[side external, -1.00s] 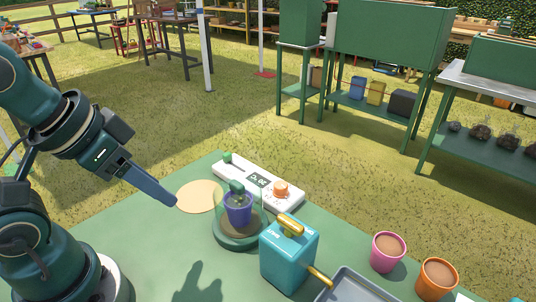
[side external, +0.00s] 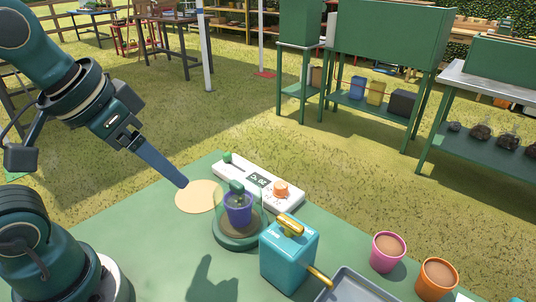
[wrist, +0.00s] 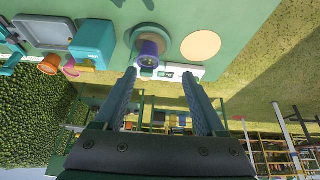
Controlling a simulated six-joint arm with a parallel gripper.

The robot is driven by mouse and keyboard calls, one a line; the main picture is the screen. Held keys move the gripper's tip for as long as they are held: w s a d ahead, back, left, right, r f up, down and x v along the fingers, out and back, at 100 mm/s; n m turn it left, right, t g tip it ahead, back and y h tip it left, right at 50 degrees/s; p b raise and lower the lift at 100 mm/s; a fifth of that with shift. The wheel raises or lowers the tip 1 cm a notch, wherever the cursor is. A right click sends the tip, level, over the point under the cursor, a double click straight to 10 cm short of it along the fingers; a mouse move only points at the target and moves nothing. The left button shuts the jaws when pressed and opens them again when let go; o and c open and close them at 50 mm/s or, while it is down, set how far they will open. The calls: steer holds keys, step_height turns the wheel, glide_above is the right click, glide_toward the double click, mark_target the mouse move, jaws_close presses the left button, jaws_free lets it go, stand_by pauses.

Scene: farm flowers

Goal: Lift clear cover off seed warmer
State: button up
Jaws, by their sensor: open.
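The seed warmer is a round green base (side external: 240,242) with a white control panel (side external: 262,187) behind it, carrying a small screen and an orange knob. A clear cover (side external: 259,213) with a green knob on top stands over a purple pot (side external: 238,209) on the base. My gripper (side external: 182,183) is in the air left of the cover, over a tan disc, apart from everything. In the wrist view my gripper (wrist: 162,75) shows two spread fingers with nothing between them. The purple pot (wrist: 149,53) and round base (wrist: 136,31) lie beyond the fingertips there.
A tan round disc (side external: 199,196) lies flat left of the warmer. A teal box (side external: 289,258) with a gold handle and spout stands close in front right. A grey tray (side external: 355,287), a pink pot (side external: 388,251) and an orange pot (side external: 437,278) are further right. The front left table (side external: 150,240) is clear.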

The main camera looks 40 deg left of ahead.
steer(key=g, duration=0.2)
glide_toward(236, 183)
steer(key=w+f+g, duration=0.1)
steer(key=w+f, duration=0.1)
steer(key=shift+w+f+g, duration=0.15)
steer(key=shift+f+g, duration=0.15)
steer(key=shift+g, duration=0.1)
steer(key=shift+f, duration=0.75)
steer(key=shift+w+f, duration=0.15)
steer(key=shift+f, duration=0.9)
steer(key=shift+w+f, duration=0.1)
steer(key=shift+f, duration=1)
jaws_close()
